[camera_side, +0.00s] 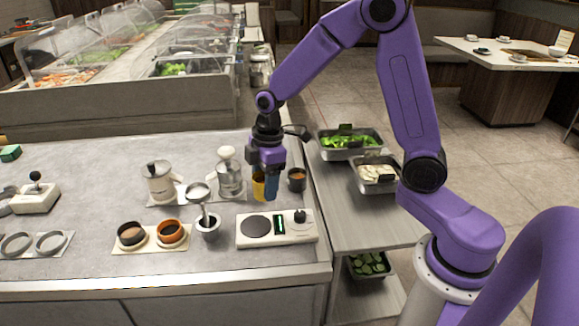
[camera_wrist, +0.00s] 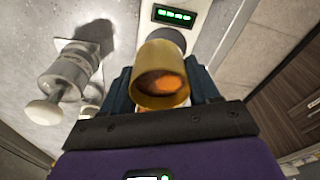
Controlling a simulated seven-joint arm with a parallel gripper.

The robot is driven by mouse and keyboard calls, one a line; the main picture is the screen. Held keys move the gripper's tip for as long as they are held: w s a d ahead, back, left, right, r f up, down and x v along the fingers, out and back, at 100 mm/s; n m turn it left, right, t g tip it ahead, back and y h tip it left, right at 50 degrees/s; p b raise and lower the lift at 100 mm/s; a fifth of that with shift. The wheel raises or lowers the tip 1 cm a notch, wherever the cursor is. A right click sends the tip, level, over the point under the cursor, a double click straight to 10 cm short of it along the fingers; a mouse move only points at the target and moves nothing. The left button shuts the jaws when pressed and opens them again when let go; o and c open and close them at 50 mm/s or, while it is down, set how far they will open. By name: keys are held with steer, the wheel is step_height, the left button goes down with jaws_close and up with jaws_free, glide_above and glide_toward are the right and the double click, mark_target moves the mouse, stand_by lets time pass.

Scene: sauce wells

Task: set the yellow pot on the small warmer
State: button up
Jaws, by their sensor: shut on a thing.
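The yellow pot (camera_side: 258,188) is held between the fingers of my gripper (camera_side: 266,189), above the counter and behind the warmer. In the wrist view, the pot (camera_wrist: 161,70) sits between both fingers of my gripper (camera_wrist: 162,84), its open mouth showing orange-brown contents. The small warmer (camera_side: 277,238) looks to be the white unit with a dark round plate (camera_side: 256,227), a green display and a black knob. It also shows in the wrist view (camera_wrist: 205,28), its plate partly hidden behind the pot. The plate looks bare in the side view.
A silver grinder-like pot (camera_side: 230,178) stands close left of my gripper, and a brown-filled cup (camera_side: 297,179) close right. A grey cup with a ladle (camera_side: 208,228) stands left of the warmer. Two round pots on a pale mat (camera_side: 135,250) are farther left.

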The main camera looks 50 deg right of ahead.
mark_target(254, 226)
steer(key=shift+w+a+f, duration=0.1)
steer(key=shift+a+f, duration=0.45)
steer(key=shift+f, duration=0.65)
steer(key=shift+w+a+f, duration=0.1)
steer(key=shift+a+f, duration=0.45)
steer(key=shift+f, duration=0.7)
steer(key=shift+w+a+f, duration=0.1)
steer(key=shift+a+f, duration=0.45)
steer(key=shift+f, duration=0.65)
steer(key=shift+f, duration=0.5)
steer(key=o, duration=1.2)
steer(key=shift+r, duration=4)
